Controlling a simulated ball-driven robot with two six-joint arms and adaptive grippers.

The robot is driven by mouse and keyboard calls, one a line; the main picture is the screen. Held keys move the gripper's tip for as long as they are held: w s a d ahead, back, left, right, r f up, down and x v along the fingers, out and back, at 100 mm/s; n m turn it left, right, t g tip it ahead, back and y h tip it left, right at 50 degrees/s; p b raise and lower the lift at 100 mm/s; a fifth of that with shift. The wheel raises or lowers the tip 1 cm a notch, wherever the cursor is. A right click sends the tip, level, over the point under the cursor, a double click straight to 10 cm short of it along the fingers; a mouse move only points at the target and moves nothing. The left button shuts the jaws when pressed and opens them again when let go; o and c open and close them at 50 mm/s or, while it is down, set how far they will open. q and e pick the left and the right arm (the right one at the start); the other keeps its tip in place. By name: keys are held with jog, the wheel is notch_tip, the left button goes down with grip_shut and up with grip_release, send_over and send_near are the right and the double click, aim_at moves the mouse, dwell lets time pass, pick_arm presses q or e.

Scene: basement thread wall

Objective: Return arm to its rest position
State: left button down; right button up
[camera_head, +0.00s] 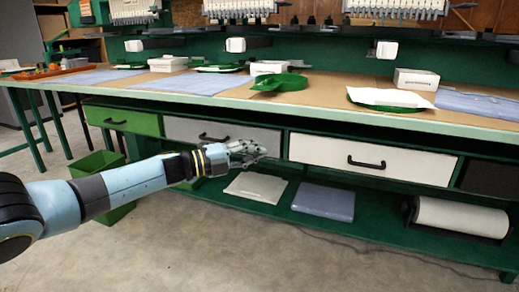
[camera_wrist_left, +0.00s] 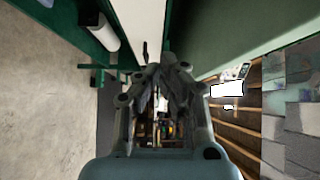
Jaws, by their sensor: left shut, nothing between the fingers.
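My left arm comes in from the left edge in the head view, light blue with black joints, stretched out to the right. My left gripper (camera_head: 257,152) is shut and empty. It is in front of the right part of a grey drawer (camera_head: 203,132) under the long workbench; whether it touches the drawer front cannot be told. In the left wrist view the closed grey fingers of the gripper (camera_wrist_left: 167,70) show in the middle, with nothing between them. My right gripper is in neither view.
The workbench (camera_head: 300,108) carries blue cloths, white boxes and green trays. A white drawer (camera_head: 370,160) is right of the gripper, a green drawer (camera_head: 122,120) left. A green bin (camera_head: 104,165) stands under the bench. Folded cloths (camera_head: 323,202) and a white roll (camera_head: 460,217) lie on the low shelf. The foreground floor is clear.

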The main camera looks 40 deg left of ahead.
pick_arm(q)
jog(key=shift+s+a, duration=0.1)
jog(key=shift+s, duration=0.1)
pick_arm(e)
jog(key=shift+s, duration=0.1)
